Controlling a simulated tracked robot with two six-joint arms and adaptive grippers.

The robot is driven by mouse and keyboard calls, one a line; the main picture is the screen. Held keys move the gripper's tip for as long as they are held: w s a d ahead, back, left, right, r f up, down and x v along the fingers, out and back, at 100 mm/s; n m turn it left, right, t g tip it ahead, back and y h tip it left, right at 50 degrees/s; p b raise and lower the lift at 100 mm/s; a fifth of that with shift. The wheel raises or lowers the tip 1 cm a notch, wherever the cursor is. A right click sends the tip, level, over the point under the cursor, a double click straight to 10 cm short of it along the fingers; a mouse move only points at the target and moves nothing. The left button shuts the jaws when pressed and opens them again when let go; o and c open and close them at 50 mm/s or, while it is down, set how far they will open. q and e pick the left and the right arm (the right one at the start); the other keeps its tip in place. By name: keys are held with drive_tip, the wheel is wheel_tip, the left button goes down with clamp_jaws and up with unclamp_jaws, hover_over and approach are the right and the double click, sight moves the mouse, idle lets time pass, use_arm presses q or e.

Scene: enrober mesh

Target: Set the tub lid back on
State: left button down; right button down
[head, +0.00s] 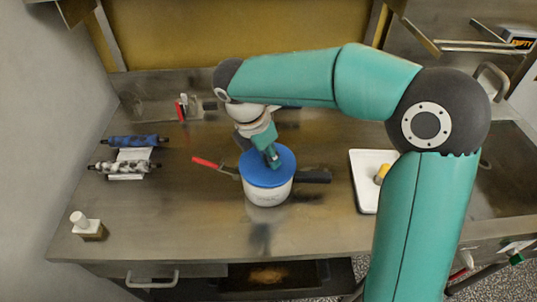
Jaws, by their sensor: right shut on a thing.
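The white tub (268,194) stands upright near the middle of the metal table. The blue lid (258,174) is at the tub's top and looks level over the rim. I cannot tell whether it is fully seated. My right gripper (274,161) points down at the lid from above and is shut on it, at the lid's upper middle. The gripper hides a small part of the lid. My left gripper is not in view.
A red-handled tool (207,163) lies left of the tub, and a dark handle (315,176) shows right of it. A white tray (366,185) holds a yellow item. Rollers (125,166) and a small bottle (86,226) stand left. The front table is clear.

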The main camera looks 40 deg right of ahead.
drive_tip(key=shift+f, duration=0.55)
idle(0.4)
drive_tip(key=c, duration=0.9)
unclamp_jaws()
drive_tip(key=shift+r, duration=0.15)
wheel_tip(320, 180, up, 7)
drive_tip(key=p, duration=0.6)
drive_tip(key=shift+p, duration=0.3)
drive_tip(key=shift+s, duration=0.1)
